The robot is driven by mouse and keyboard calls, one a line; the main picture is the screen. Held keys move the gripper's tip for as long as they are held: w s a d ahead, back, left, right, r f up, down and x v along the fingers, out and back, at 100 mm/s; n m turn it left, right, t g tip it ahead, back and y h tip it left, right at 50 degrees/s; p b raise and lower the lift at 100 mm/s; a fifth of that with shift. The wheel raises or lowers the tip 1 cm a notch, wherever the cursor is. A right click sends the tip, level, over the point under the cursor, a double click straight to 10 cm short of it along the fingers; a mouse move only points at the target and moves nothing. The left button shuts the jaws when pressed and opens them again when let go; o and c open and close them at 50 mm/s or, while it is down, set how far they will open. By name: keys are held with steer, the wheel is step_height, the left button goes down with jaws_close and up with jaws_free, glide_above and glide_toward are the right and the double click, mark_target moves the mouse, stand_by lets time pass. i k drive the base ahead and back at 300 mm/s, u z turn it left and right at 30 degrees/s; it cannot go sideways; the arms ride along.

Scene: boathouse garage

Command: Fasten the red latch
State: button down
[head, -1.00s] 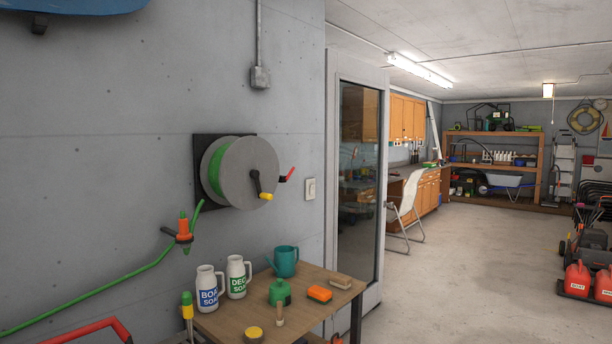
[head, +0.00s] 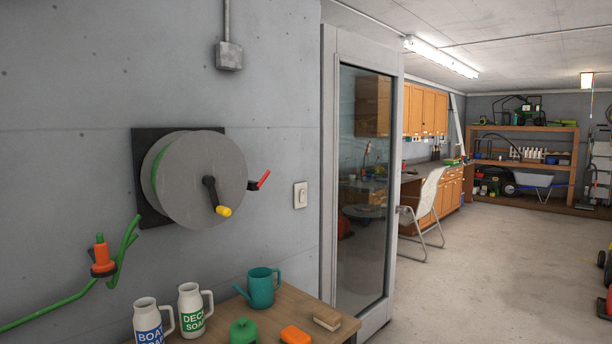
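The red latch (head: 264,179) is a small red-tipped lever on a dark bracket at the right side of the hose reel. The grey hose reel (head: 194,180) hangs on a dark wall plate, with green hose wound on it. A black crank with a yellow knob (head: 223,211) sits on the reel's face. The red lever points up and to the right, apart from the reel's rim. My gripper is not in the head view.
A wooden table (head: 262,309) below the reel holds two labelled jugs, a teal watering can (head: 261,287), a green container, an orange block and a brush. Open floor (head: 500,270) lies beyond.

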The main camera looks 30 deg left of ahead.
mark_target(263, 179)
steer(key=u, duration=0.3)
steer(key=i, duration=1.25)
steer(key=u, duration=1.65)
steer(key=i, duration=0.75)
steer(key=u, duration=0.75)
